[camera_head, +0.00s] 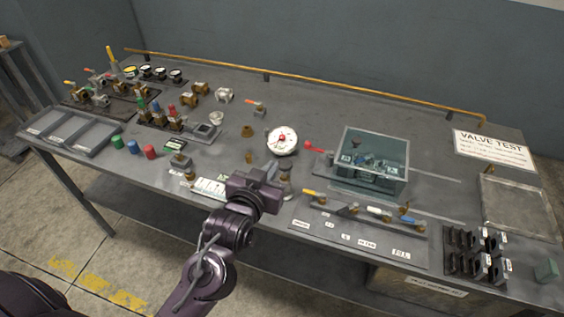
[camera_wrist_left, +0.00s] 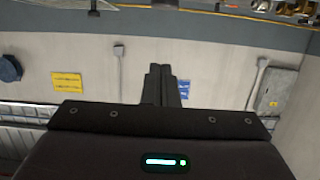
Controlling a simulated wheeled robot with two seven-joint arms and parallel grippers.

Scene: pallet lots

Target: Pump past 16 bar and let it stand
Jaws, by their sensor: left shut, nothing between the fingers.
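A round white pressure gauge (camera_head: 282,140) with red marks stands near the middle of the bench; its reading is too small to tell. Right of it, a red-knobbed lever (camera_head: 309,146) points toward a clear-covered box (camera_head: 371,165) with blue-grey parts inside. My left gripper (camera_head: 271,171) is in front of the gauge, over the bench's front part, apart from the red knob. In the left wrist view its fingers (camera_wrist_left: 161,86) are together and empty, with wall and floor behind them. Bench parts just behind the gripper are partly hidden. My right gripper is not in view.
A strip with small valves and labels (camera_head: 362,243) lies front right. A VALVE TEST sign (camera_head: 493,149) and an empty tray (camera_head: 518,207) are at right. Several small valves and coloured caps crowd the left. A yellow rail (camera_head: 300,80) runs along the back.

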